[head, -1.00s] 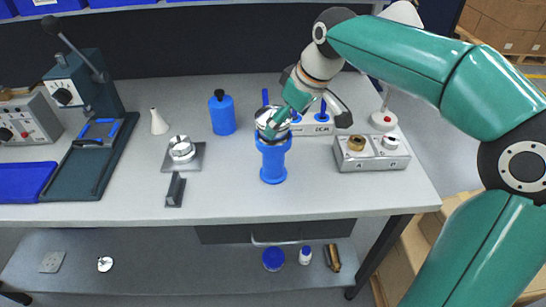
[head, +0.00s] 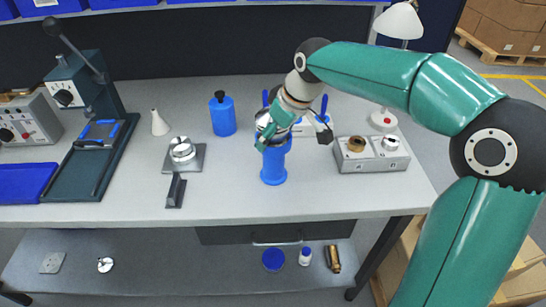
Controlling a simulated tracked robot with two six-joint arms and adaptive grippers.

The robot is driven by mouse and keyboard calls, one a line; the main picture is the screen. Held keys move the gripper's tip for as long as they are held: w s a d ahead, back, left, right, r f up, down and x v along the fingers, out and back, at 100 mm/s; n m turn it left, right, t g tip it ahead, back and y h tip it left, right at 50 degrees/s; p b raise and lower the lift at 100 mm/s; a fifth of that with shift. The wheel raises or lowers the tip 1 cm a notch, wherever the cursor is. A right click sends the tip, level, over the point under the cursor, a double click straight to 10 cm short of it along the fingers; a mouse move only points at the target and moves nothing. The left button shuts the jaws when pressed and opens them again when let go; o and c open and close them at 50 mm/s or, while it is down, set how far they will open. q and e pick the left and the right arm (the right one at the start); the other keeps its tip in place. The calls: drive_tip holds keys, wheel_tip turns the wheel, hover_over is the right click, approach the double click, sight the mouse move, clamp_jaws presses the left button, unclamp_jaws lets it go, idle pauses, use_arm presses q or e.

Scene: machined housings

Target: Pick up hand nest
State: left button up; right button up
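A blue stand (head: 274,168) with a round foot stands upright near the middle of the bench, with a silver round part at its top. It may be the hand nest, but I cannot tell for sure. My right gripper (head: 267,134) is at the top of this stand, close around or beside the silver part. The gripper and wrist hide much of the top, so I cannot tell whether the fingers touch or are shut. A silver ring-shaped part (head: 182,149) sits on a grey plate with a dark handle (head: 176,192) in front. My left gripper is not in view.
A blue bottle (head: 222,114) and a white cone (head: 159,123) stand left of the stand. A grey box with knobs (head: 371,160) and a white lamp (head: 399,22) are right. A dark lever press (head: 88,165) stands left. The front right of the bench is clear.

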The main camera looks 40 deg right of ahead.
drive_tip(key=shift+f, duration=0.1)
drive_tip(key=c, duration=0.8)
